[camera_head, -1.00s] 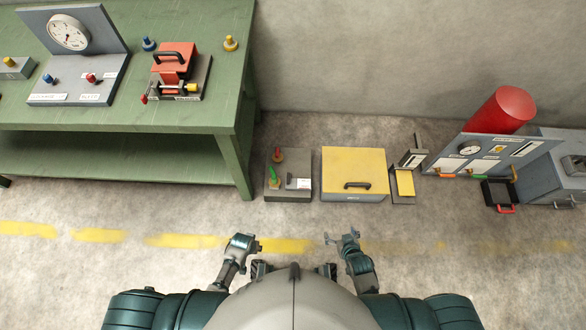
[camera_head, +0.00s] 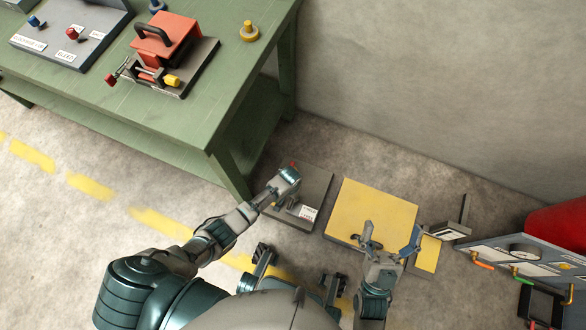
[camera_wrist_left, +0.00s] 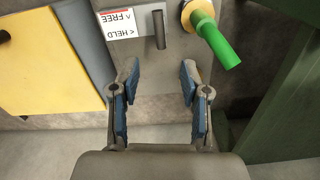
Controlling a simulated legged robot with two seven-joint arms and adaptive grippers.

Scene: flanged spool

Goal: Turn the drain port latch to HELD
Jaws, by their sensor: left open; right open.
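In the head view my left wrist covers part of the grey base plate (camera_head: 318,184). My right gripper (camera_head: 391,236) is open above the yellow box's near right corner.
A green handle (camera_wrist_left: 217,42) on a yellow base stands close right of the peg in the wrist view. A yellow-lidded box (camera_head: 372,208) adjoins the plate. The green bench (camera_head: 225,115) rises close to my left arm. A gauge panel (camera_head: 530,258) stands at right.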

